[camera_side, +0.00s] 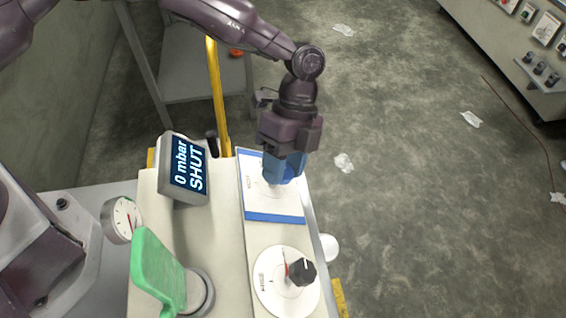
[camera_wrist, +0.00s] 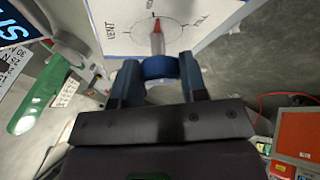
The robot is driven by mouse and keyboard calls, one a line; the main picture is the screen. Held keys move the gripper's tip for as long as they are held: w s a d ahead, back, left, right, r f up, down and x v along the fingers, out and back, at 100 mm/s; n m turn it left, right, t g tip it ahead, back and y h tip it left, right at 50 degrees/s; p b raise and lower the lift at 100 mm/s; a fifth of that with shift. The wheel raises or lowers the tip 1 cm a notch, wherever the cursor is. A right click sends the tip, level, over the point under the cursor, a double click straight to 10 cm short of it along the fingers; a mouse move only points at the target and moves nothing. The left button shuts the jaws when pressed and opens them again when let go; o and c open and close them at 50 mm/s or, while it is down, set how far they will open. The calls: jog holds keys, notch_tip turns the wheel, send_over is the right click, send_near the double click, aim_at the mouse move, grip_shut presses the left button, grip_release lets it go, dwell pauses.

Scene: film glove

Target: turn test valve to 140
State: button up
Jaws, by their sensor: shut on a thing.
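My gripper (camera_side: 284,170) is over the white plate with blue edging (camera_side: 268,205) on the bench. In the wrist view its two fingers are shut on a round blue valve handle (camera_wrist: 160,68). A pale pointer with a red tip (camera_wrist: 156,26) sticks out from the handle toward the top of a printed circle. "VENT" is printed left of the circle; a label at upper right is only partly readable. The display (camera_side: 187,168) reads "0 mbar SHUT". In the side view my fingers hide most of the handle.
A black knob (camera_side: 301,271) on a white round dial (camera_side: 270,297) sits nearer the camera. A green lever (camera_side: 158,268) and a gauge (camera_side: 121,219) are at left. A yellow post (camera_side: 217,95) rises behind the bench. Paper scraps lie on the floor at right.

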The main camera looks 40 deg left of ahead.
jog(key=m+g, duration=0.1)
jog(key=m, duration=0.1)
jog(key=m+g+y, duration=0.1)
jog(key=m, duration=0.2)
jog(key=shift+w+f+y, duration=0.1)
jog(key=shift+f+y, duration=0.05)
jog(key=shift+y, duration=0.15)
jog(key=m+g+y, duration=0.1)
jog(key=m, duration=0.2)
jog(key=m+y, duration=0.1)
jog(key=m, duration=0.2)
jog(key=shift+d+g, duration=0.1)
jog(key=shift+g, duration=0.3)
jog(key=shift+w, duration=0.1)
jog(key=o, duration=0.9)
